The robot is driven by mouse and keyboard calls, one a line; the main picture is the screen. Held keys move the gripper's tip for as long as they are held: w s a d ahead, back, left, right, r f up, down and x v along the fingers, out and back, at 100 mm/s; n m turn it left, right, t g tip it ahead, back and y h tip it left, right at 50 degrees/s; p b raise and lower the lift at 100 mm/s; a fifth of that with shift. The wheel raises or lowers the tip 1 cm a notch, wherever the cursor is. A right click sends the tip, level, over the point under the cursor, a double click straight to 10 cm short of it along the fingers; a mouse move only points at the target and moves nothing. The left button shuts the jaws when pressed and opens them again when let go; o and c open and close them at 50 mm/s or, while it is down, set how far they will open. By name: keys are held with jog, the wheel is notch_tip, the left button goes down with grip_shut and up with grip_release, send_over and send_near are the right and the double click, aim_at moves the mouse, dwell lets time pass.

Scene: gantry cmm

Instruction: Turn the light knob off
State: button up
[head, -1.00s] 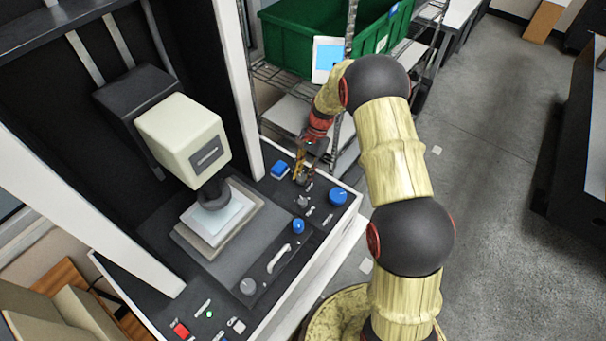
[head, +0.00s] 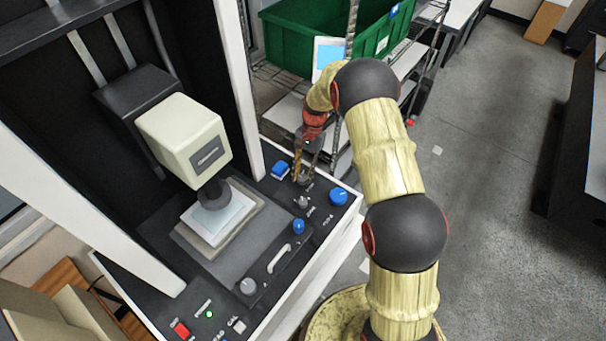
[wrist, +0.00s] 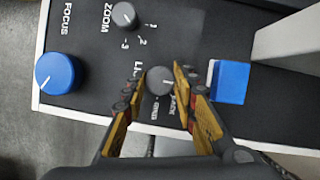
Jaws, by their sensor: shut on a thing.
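The light knob (wrist: 159,83) is a small grey dial with a white pointer line on the dark panel. Its "LI…" label is partly covered by a finger in the wrist view. My gripper (wrist: 160,80) has its yellow-padded fingers on either side of the knob and is shut on it. In the head view my gripper (head: 304,172) is at the panel's far right corner, over the light knob (head: 304,180), which is partly hidden by the fingers.
Close by are the blue square button (wrist: 229,82), the small grey zoom knob (wrist: 124,15) and the large blue focus knob (wrist: 58,73). The machine's white upright (head: 238,90) stands left of my gripper. A green bin (head: 300,45) sits on a wire shelf behind.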

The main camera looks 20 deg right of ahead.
jog(key=o, duration=1.1)
jog(key=shift+o, duration=0.2)
jog(key=v, duration=1.2)
jog(key=shift+w, duration=0.1)
jog(key=s+a+r+n+t+h+b, duration=0.1)
jog(key=s+r+n+t+b, duration=0.1)
jog(key=s, duration=0.9)
jog(key=s+a+r+n+t+h+b, duration=0.1)
jog(key=s+r+n+t+b, duration=0.2)
jog(key=s+r, duration=0.4)
jog(key=s+a+r+n+t+h+b, duration=0.1)
jog(key=s+r+n+t+b, duration=0.2)
jog(key=s, duration=1.3)
jog(key=shift+r+t+b, duration=0.5)
jog(key=shift+r+b, duration=0.35)
jog(key=shift+b, duration=0.8)
